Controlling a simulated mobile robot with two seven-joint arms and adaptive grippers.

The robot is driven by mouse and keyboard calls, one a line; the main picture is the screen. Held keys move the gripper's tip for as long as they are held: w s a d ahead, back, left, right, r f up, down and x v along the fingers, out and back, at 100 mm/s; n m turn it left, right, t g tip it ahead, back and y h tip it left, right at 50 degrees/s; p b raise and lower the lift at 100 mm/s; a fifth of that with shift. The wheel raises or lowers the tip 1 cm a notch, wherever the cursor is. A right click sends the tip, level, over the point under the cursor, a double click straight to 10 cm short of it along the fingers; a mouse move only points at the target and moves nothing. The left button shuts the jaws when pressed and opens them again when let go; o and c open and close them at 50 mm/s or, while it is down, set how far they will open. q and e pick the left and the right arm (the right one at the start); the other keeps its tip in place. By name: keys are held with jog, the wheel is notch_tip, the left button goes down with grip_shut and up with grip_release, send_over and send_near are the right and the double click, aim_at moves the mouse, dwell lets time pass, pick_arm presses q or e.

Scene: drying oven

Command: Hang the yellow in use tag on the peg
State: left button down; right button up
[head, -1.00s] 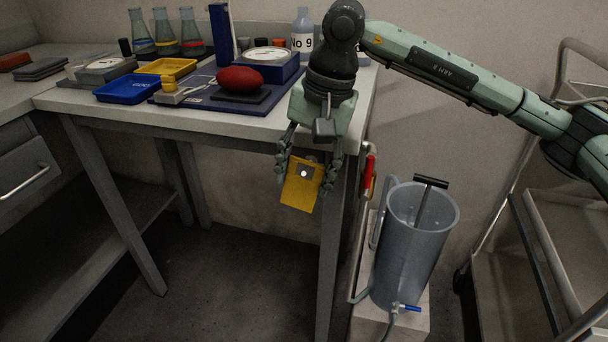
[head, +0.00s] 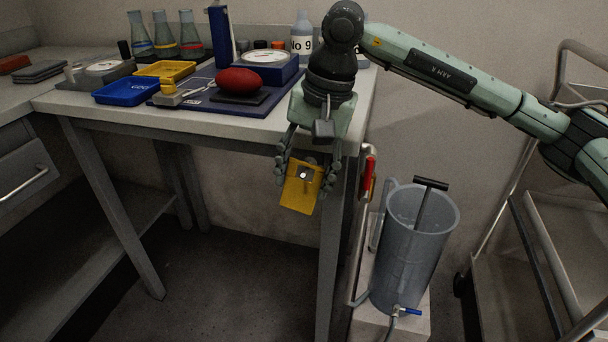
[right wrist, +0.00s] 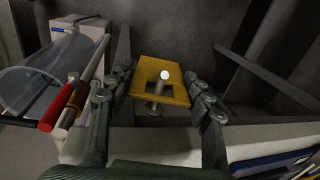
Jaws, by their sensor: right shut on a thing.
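The yellow tag (head: 299,196) is held between the fingers of my right gripper (head: 307,172), just below the table's front right corner. It also shows in the right wrist view (right wrist: 177,91), with a dark opening in it and finger pads at both side edges. The metal peg (right wrist: 164,77) has a bright round end that shows at the tag's opening; in the head view its end (head: 303,174) shows near the tag's upper part. I cannot tell for certain how far the peg passes through the opening. My left gripper is not in view.
A clear cylinder (head: 415,250) with a black T-handle stands right of the table leg, near a red-handled item (head: 369,172). The table (head: 225,122) bears trays, a scale, flasks and a bottle. A cart (head: 540,240) stands at right. Under the table is open floor.

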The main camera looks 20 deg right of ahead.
jog(key=o, duration=0.8)
jog(key=shift+o, duration=0.2)
